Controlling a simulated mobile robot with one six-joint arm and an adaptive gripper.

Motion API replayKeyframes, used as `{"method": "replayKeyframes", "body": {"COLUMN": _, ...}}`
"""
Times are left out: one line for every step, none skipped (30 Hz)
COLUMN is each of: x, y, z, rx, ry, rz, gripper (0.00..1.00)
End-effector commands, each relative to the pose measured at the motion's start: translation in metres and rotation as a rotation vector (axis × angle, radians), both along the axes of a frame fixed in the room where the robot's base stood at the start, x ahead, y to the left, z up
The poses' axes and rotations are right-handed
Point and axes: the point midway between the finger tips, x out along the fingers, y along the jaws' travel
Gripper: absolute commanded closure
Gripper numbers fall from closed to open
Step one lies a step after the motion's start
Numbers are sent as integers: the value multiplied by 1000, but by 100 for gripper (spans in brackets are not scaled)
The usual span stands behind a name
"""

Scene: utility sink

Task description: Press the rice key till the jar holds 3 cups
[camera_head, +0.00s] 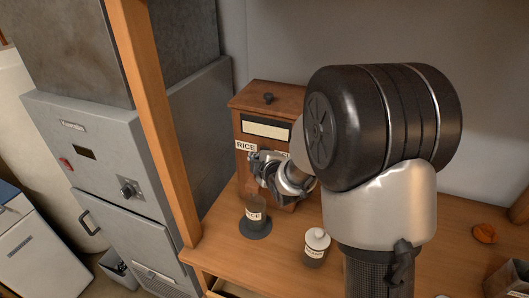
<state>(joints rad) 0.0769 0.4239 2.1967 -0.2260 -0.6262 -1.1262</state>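A wooden dispenser (285,97) with a dark knob on its lid and a pale window stands against the back wall. A RICE label (246,146) is on its front left, with another label partly hidden behind my arm. My gripper (255,168) is at the dispenser's front, just below the RICE label. It hides the rice key, and I cannot tell whether it touches it. The finger gap is too small to read. A dark, labelled jar (256,213) stands upright below my gripper on a round dark pad (255,230). Its fill level cannot be read.
A white-lidded labelled jar (316,245) stands on the wooden counter (225,245), right of the dark jar. A wooden post (152,110) rises at the left, beside grey metal cabinets (110,145). An orange item (484,233) lies far right. My arm blocks much of the counter.

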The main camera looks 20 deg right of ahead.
Motion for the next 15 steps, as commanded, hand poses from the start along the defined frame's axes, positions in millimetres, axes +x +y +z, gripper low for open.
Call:
{"method": "replayKeyframes", "body": {"x": 0, "y": 0, "z": 0, "rx": 0, "ry": 0, "rz": 0, "gripper": 100}}
{"method": "replayKeyframes", "body": {"x": 0, "y": 0, "z": 0, "rx": 0, "ry": 0, "rz": 0, "gripper": 100}}
{"method": "replayKeyframes", "body": {"x": 0, "y": 0, "z": 0, "rx": 0, "ry": 0, "rz": 0, "gripper": 100}}
{"method": "replayKeyframes", "body": {"x": 0, "y": 0, "z": 0, "rx": 0, "ry": 0, "rz": 0, "gripper": 100}}
{"method": "replayKeyframes", "body": {"x": 0, "y": 0, "z": 0, "rx": 0, "ry": 0, "rz": 0, "gripper": 100}}
{"method": "replayKeyframes", "body": {"x": 0, "y": 0, "z": 0, "rx": 0, "ry": 0, "rz": 0, "gripper": 100}}
{"method": "replayKeyframes", "body": {"x": 0, "y": 0, "z": 0, "rx": 0, "ry": 0, "rz": 0, "gripper": 100}}
{"method": "replayKeyframes", "body": {"x": 0, "y": 0, "z": 0, "rx": 0, "ry": 0, "rz": 0, "gripper": 100}}
{"method": "replayKeyframes", "body": {"x": 0, "y": 0, "z": 0, "rx": 0, "ry": 0, "rz": 0, "gripper": 100}}
{"method": "replayKeyframes", "body": {"x": 0, "y": 0, "z": 0, "rx": 0, "ry": 0, "rz": 0, "gripper": 100}}
{"method": "replayKeyframes", "body": {"x": 1, "y": 0, "z": 0, "rx": 0, "ry": 0, "rz": 0, "gripper": 100}}
{"method": "replayKeyframes", "body": {"x": 1, "y": -1, "z": 0, "rx": 0, "ry": 0, "rz": 0, "gripper": 100}}
{"method": "replayKeyframes", "body": {"x": 2, "y": -1, "z": -1, "rx": 0, "ry": 0, "rz": 0, "gripper": 100}}
{"method": "replayKeyframes", "body": {"x": 2, "y": -2, "z": -1, "rx": 0, "ry": 0, "rz": -1, "gripper": 100}}
{"method": "replayKeyframes", "body": {"x": 4, "y": -3, "z": -1, "rx": 0, "ry": -1, "rz": 0, "gripper": 100}}
